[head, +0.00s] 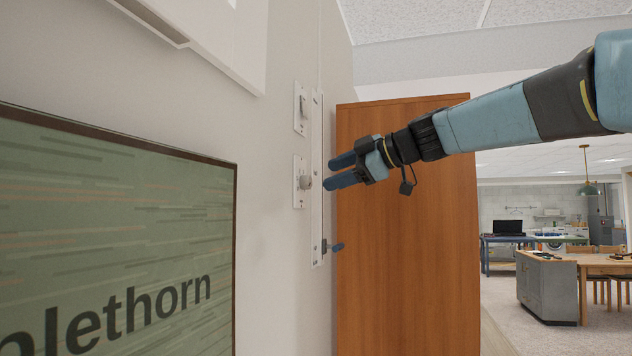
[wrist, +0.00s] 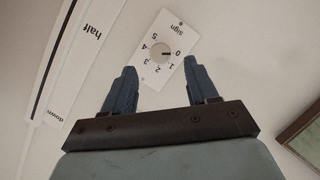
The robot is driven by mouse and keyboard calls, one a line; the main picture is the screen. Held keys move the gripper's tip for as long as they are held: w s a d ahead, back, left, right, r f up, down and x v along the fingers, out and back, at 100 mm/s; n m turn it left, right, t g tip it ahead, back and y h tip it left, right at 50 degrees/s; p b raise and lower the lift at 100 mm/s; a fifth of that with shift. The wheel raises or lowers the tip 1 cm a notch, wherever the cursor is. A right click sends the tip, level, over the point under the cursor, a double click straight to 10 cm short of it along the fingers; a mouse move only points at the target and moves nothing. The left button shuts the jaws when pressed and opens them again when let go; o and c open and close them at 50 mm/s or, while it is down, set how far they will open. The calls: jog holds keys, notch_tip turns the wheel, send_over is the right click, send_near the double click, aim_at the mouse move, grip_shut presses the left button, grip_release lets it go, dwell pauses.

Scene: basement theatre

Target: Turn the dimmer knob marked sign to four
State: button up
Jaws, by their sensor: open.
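The dimmer knob (wrist: 160,50) is small, round and pale, on a white wall plate (wrist: 148,78) marked "sign" with the numbers 0 to 5 around it. A dark line on the knob points at or near 0. In the head view the knob (head: 305,183) sticks out from the plate on the wall. My gripper (head: 334,172) is open and empty, its fingers pointing at the wall just right of the knob. In the wrist view the fingers of my gripper (wrist: 160,74) stand on either side of the plate's lower part, apart from the knob.
A switch plate (head: 300,108) is above the knob. A green sign panel (head: 110,240) is at left; a wooden door (head: 405,240) stands behind my arm.

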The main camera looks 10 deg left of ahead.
aim_at(311, 182)
jog(key=shift+x, duration=2.8)
jog(key=c, duration=1)
jog(key=shift+a, duration=0.1)
jog(key=shift+c, duration=0.2)
